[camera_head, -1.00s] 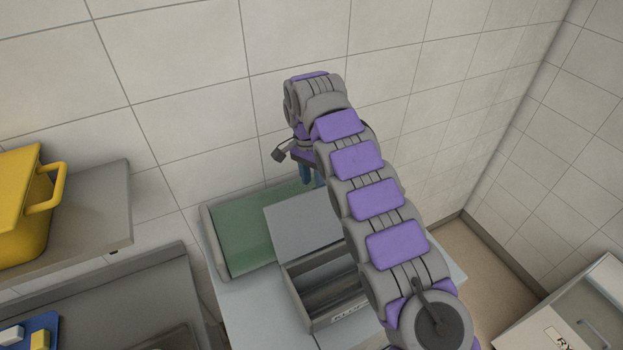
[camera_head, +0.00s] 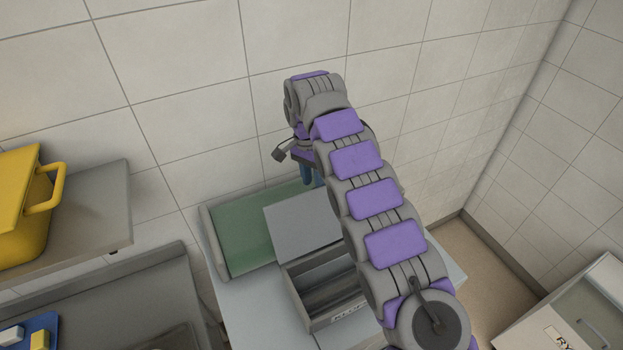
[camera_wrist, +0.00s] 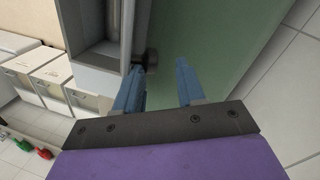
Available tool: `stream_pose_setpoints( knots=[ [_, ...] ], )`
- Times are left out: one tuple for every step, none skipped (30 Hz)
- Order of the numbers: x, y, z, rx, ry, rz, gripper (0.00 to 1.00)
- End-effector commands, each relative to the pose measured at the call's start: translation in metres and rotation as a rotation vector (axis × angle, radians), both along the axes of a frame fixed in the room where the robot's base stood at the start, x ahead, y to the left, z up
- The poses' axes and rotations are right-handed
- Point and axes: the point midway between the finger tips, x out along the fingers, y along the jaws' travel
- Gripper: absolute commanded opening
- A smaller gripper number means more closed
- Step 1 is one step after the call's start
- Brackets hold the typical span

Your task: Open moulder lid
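The moulder stands on a pale table by the wall, with a green belt (camera_head: 240,232) and a grey box (camera_head: 325,318) whose top is open, showing dark insides. A flat grey panel (camera_head: 305,222), which looks like the lid, lies at the box's back edge over the belt; its exact tilt is unclear. In the wrist view my gripper (camera_wrist: 160,67) has its two blue fingers apart over the green belt. A dark round knob (camera_wrist: 151,58) on the grey part is near the left fingertip; whether they touch is unclear. In the head view my arm hides the box's right side.
A yellow container (camera_head: 25,215) stands on a grey shelf (camera_head: 95,215) at left. A blue tray (camera_head: 45,322) with small blocks is at the lower left. A pale bin with a label (camera_head: 570,315) stands at the lower right. The tiled wall (camera_head: 200,70) is close behind my arm.

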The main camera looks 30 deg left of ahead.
Motion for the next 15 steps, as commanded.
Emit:
stream_pose_setpoints(
  knots=[
    [-0.020, -0.010, -0.042, -0.071, 0.103, 0.002, 0.59],
    [-0.020, -0.009, -0.037, -0.069, 0.099, 0.002, 0.59],
    [-0.020, -0.008, -0.030, -0.065, 0.094, 0.002, 0.59],
    [-0.020, -0.006, -0.023, -0.063, 0.090, 0.002, 0.59],
    [-0.020, -0.005, -0.017, -0.061, 0.087, 0.002, 0.59],
    [-0.021, -0.004, -0.009, -0.057, 0.079, 0.003, 0.59],
    [-0.021, -0.003, -0.002, -0.052, 0.074, 0.004, 0.59],
    [-0.021, -0.003, 0.005, -0.046, 0.068, 0.004, 0.59],
    [-0.021, -0.001, 0.016, -0.036, 0.055, 0.005, 0.59],
    [-0.021, 0.000, 0.026, -0.029, 0.045, 0.006, 0.59],
    [-0.020, 0.000, 0.035, -0.023, 0.037, 0.006, 0.59],
    [-0.019, 0.000, 0.044, -0.017, 0.028, 0.005, 0.59],
    [-0.019, 0.000, 0.050, -0.013, 0.023, 0.006, 0.59],
    [-0.018, 0.000, 0.055, -0.010, 0.017, 0.004, 0.59],
    [-0.018, 0.000, 0.061, -0.005, 0.012, 0.005, 0.59]
  ],
)
